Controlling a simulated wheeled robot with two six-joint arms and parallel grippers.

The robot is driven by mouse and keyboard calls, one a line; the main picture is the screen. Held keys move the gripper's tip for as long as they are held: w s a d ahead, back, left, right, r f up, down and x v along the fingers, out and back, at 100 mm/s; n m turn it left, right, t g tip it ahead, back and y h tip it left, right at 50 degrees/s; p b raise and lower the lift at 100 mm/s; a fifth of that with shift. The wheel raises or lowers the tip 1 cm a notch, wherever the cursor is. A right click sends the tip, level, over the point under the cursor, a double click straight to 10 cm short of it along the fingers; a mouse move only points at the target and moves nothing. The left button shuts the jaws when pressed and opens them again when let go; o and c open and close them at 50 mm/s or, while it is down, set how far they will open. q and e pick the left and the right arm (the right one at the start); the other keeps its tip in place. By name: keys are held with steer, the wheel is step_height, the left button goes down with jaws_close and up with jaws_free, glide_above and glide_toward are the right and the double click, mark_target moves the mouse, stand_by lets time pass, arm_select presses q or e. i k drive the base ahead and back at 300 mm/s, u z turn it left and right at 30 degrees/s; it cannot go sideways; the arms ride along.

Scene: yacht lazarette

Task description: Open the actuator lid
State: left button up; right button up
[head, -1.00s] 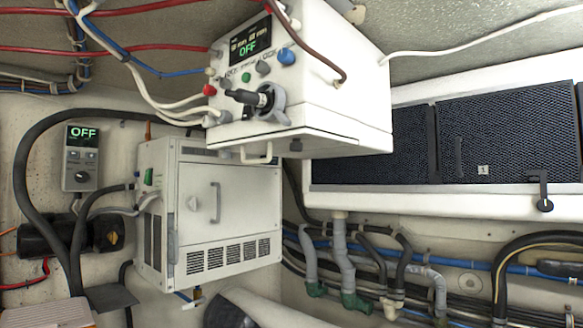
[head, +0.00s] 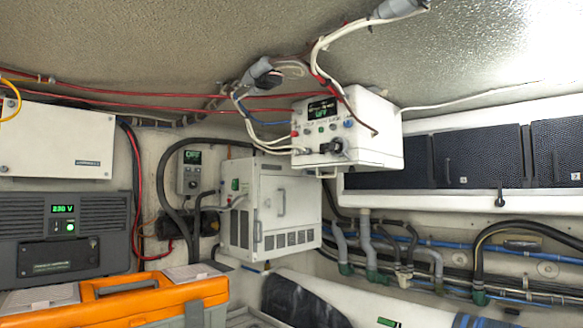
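A white control box (head: 374,125) hangs below the ceiling near the middle of the head view. Its front has a lit display (head: 322,110), coloured buttons and a dark lever or plug (head: 333,147). Below and left, a white vented cabinet (head: 240,203) has a front door (head: 291,200) with a vertical handle (head: 281,202); this door looks shut. No label tells me which one is the actuator. Neither of my grippers is in view.
An orange toolbox (head: 150,290) stands at lower left, before a dark grey unit (head: 60,235) reading 230 V. A small controller (head: 190,172) reads OFF. Dark mesh-front lockers (head: 480,158) line the right wall. Cables and hoses cross the ceiling and lower right wall.

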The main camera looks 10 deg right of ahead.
mark_target(335, 166)
steer(key=z, duration=0.8)
steer(key=i, duration=1.65)
steer(key=u, duration=1.75)
steer(key=k, duration=0.4)
steer(key=z, duration=0.4)
